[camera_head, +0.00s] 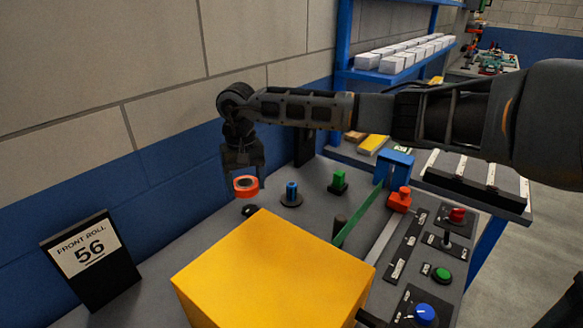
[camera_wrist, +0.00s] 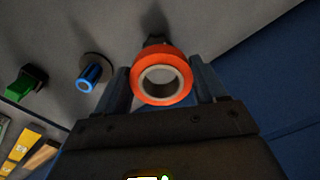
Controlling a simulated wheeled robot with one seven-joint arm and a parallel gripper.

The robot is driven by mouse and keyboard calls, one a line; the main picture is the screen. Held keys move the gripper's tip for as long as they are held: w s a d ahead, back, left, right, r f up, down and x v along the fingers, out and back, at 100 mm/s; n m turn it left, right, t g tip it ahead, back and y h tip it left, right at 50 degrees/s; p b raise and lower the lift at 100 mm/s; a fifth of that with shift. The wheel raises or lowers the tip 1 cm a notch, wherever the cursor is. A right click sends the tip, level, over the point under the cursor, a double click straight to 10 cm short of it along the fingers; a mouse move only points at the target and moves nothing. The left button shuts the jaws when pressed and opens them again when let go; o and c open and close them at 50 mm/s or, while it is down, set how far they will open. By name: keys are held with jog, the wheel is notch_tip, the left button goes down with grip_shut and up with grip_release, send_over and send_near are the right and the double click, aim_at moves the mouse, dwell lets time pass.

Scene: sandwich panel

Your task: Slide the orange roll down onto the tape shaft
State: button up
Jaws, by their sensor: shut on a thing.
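The orange roll (camera_head: 246,188), a ring with a pale core, is held between the two fingers of my gripper (camera_head: 245,180). In the wrist view, the roll (camera_wrist: 163,101) sits between the fingers with its hole facing the camera. A blue upright post on a round dark base (camera_head: 291,191) stands to the right of the roll, apart from it; the post also shows in the wrist view (camera_wrist: 89,76). A small dark piece (camera_head: 250,210) lies below the roll, partly hidden behind it in the wrist view (camera_wrist: 155,40). I cannot tell which of these is the tape shaft.
A large yellow block (camera_head: 272,270) fills the front of the bench. A green piece (camera_head: 338,182) and a green bar (camera_head: 360,215) stand further right. A sign reading "FRONT ROLL 56" (camera_head: 90,258) stands at left. The blue wall runs close behind my gripper.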

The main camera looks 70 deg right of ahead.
aim_at(292, 185)
jog(key=s+d+m, duration=0.1)
jog(key=s+d, duration=0.1)
jog(key=d, duration=0.1)
jog(key=s+d+m, duration=0.1)
jog(key=s+d, duration=0.2)
jog(key=d, duration=0.1)
jog(key=s+d+r+m, duration=0.1)
jog(key=s+d, duration=0.1)
jog(key=d, duration=0.2)
jog(key=shift+s+d+b, duration=0.15)
jog(key=shift+s+b, duration=0.2)
jog(key=shift+b, duration=0.05)
jog(key=shift+f+b, duration=0.35)
jog(key=shift+f, duration=1.1)
jog(key=shift+f+b, duration=0.1)
jog(key=shift+b, duration=0.3)
jog(key=shift+f+b, duration=0.35)
jog(key=shift+f+b, duration=0.55)
jog(key=shift+f, duration=0.1)
jog(key=shift+f+b, duration=1.75)
jog(key=shift+f, duration=0.25)
jog(key=o, duration=1.1)
